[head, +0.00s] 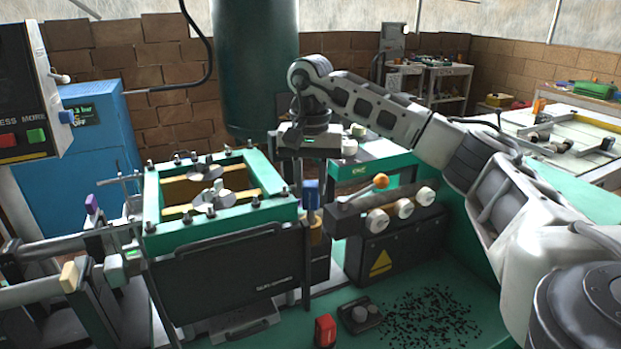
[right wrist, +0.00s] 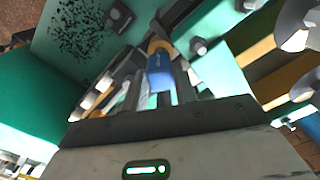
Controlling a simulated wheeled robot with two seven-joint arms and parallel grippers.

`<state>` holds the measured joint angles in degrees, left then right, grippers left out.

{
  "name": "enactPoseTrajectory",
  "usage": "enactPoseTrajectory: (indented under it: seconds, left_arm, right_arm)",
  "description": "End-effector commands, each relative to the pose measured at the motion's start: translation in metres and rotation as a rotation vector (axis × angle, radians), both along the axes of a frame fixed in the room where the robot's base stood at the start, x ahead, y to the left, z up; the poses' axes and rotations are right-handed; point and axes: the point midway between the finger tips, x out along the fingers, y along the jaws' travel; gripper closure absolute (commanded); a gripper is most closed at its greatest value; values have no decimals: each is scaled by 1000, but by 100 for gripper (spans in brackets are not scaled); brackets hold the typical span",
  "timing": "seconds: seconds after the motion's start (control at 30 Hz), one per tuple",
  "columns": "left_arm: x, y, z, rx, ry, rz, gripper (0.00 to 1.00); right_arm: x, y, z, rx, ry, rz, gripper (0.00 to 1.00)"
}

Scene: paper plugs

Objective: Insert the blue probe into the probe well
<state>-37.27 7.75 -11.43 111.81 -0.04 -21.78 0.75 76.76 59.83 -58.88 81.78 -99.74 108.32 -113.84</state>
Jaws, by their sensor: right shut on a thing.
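The blue probe (head: 312,195) hangs upright below my right gripper (head: 312,180), between the green-framed press and the dark box with white knobs. In the right wrist view the blue probe (right wrist: 160,76) sits between my gripper's fingers, with its brass-coloured end (right wrist: 158,45) pointing away from the palm. My right gripper (right wrist: 160,90) is shut on it. I cannot pick out the probe well for certain; the area under the probe is partly hidden. My left gripper is not in view.
The green-framed press (head: 245,232) stands close left of the probe. The dark box (head: 395,250) with knobs and an orange-tipped lever (head: 380,181) stands close right. A red block (head: 325,330) and dark granules (head: 430,315) lie on the green bench.

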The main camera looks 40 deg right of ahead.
Motion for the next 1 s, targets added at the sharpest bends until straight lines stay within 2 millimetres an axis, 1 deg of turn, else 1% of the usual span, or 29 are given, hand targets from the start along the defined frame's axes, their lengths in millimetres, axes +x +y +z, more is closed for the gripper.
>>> enactPoseTrajectory:
  seconds: [1.0]
  left_arm:
    - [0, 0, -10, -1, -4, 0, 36]
  right_arm:
    - [0, 0, -23, 0, 0, 0, 100]
